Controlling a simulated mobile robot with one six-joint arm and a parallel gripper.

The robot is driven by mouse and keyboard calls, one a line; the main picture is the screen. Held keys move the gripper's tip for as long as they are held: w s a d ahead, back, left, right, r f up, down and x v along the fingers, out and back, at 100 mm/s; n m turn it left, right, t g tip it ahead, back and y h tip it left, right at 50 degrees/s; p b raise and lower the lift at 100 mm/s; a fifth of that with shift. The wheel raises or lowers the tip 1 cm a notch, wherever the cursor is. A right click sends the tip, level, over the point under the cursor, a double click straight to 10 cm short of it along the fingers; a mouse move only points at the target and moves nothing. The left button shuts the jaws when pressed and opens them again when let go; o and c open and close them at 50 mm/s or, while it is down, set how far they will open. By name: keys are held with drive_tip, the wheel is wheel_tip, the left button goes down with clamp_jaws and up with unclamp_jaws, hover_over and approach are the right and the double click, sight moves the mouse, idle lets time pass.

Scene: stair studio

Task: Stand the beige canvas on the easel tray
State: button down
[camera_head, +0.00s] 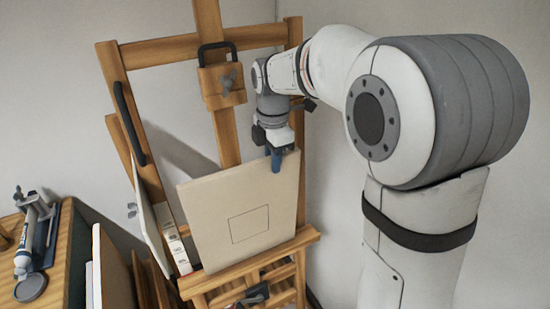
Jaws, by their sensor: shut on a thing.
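The beige canvas (230,205) is upright at the wooden easel (225,125), with a thin square outline drawn on its face. Its lower edge is at the easel tray (265,262); I cannot tell whether it rests on the tray or hovers just above it. My gripper (277,160) is shut on the canvas's top edge, right of its middle, pointing down from above. One blue fingertip shows in front of the canvas; the other is hidden behind it.
A wooden table (60,270) at the left holds a tube (24,258), a clamp and a round grey lid (30,289). Several panels (110,270) lean between table and easel. A black handle (129,122) is on the easel's left post. Walls stand close behind.

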drive_tip(key=shift+s+f+b, duration=0.1)
drive_tip(key=shift+f+b, duration=0.25)
drive_tip(key=shift+f, duration=0.15)
drive_tip(key=c, duration=1.3)
unclamp_jaws()
drive_tip(key=shift+o, duration=0.2)
drive_tip(key=shift+r, duration=0.1)
wheel_tip(320, 180, up, 8)
drive_tip(key=shift+f+b, duration=0.2)
drive_tip(key=shift+b, duration=0.15)
drive_tip(key=s+d+f+m+t, duration=0.1)
drive_tip(key=s+d+f+m, duration=0.2)
drive_tip(key=s+m, duration=0.4)
drive_tip(key=s+d+f+m+t, duration=0.1)
drive_tip(key=s+d+f+m, duration=0.2)
drive_tip(key=s+m, duration=0.4)
drive_tip(key=s+d+f+m+t, duration=0.1)
drive_tip(key=s+d+f+m, duration=0.2)
drive_tip(key=s+m, duration=0.4)
drive_tip(key=shift+d+m, duration=0.8)
drive_tip(key=shift+d, duration=0.1)
